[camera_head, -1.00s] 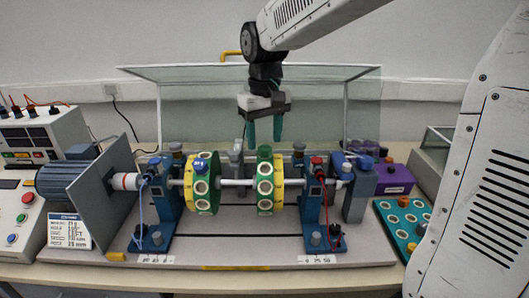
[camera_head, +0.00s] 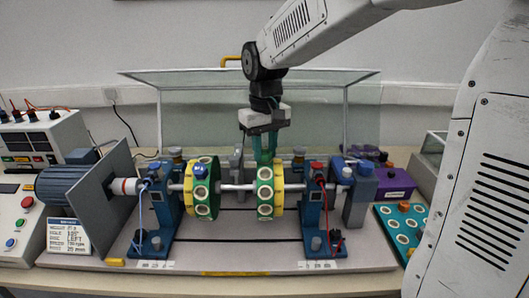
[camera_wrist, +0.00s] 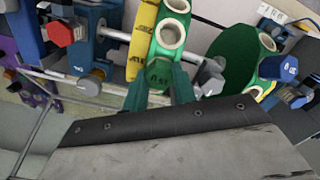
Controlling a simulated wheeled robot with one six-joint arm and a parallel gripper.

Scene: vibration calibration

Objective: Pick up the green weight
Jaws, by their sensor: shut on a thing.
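The green weight (camera_wrist: 160,73) has a hexagonal top and sits at the rim of the right yellow-and-green disc (camera_head: 265,193). My gripper (camera_head: 264,157) points straight down above this disc. Its two green fingers are shut on the weight, one on each side, as the wrist view (camera_wrist: 160,82) shows. In the head view the fingers largely cover the weight. The weight's lower part is hidden, so I cannot tell whether it is clear of its hole. The disc's other visible holes look empty.
The left disc (camera_head: 201,200) carries a blue weight (camera_head: 200,171) on the same shaft (camera_head: 236,187). Blue bearing stands (camera_head: 313,205) flank the discs. A clear guard (camera_head: 205,105) stands behind. A teal tray (camera_head: 387,223) and purple block (camera_head: 396,184) are at right.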

